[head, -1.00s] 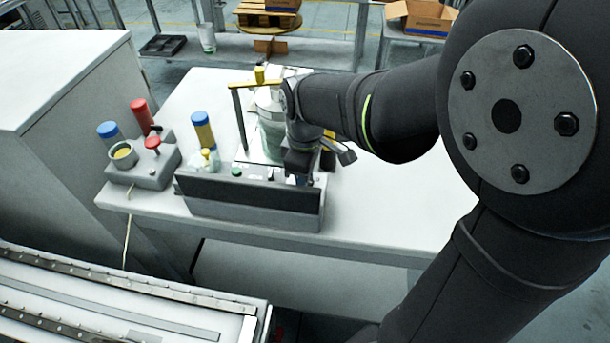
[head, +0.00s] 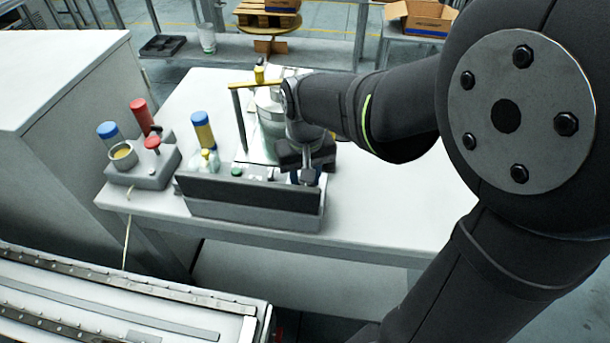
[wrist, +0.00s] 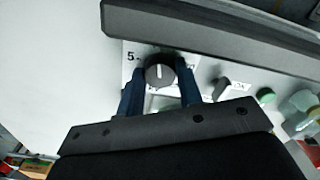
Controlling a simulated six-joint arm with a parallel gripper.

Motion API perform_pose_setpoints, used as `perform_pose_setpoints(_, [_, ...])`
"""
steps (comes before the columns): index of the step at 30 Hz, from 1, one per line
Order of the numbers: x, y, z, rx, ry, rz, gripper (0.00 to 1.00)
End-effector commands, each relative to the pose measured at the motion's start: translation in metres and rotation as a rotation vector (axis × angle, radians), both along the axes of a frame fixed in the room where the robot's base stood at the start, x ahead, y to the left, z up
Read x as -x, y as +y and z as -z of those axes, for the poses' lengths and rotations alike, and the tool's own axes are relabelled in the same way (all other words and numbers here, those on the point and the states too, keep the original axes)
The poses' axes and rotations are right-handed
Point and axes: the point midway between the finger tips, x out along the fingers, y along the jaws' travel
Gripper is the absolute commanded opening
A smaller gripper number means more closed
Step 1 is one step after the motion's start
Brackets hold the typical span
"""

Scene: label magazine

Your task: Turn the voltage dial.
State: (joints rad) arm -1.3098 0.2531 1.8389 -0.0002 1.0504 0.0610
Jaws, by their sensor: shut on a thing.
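The voltage dial is a dark round knob (wrist: 159,72) with a pale pointer line, on a light panel in the wrist view. The pointer stands roughly upright in that picture, and a "5" is printed to its left. My gripper (wrist: 160,82) is shut on the knob, one blue finger on each side. In the head view my gripper (head: 307,174) is at the right end of the grey machine (head: 250,208), and the dial is hidden there.
A dark bar (wrist: 225,32) runs along the panel's edge close to the fingers. A small lever switch (wrist: 221,88) and a green button (wrist: 265,95) sit beside the dial. The table's right part is clear.

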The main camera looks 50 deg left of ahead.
Motion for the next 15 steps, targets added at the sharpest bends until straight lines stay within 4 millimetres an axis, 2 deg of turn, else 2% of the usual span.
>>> perform_pose_setpoints(15, [-0.0006,0.001,-0.0019,-0.005,-0.001,0.469,0.1])
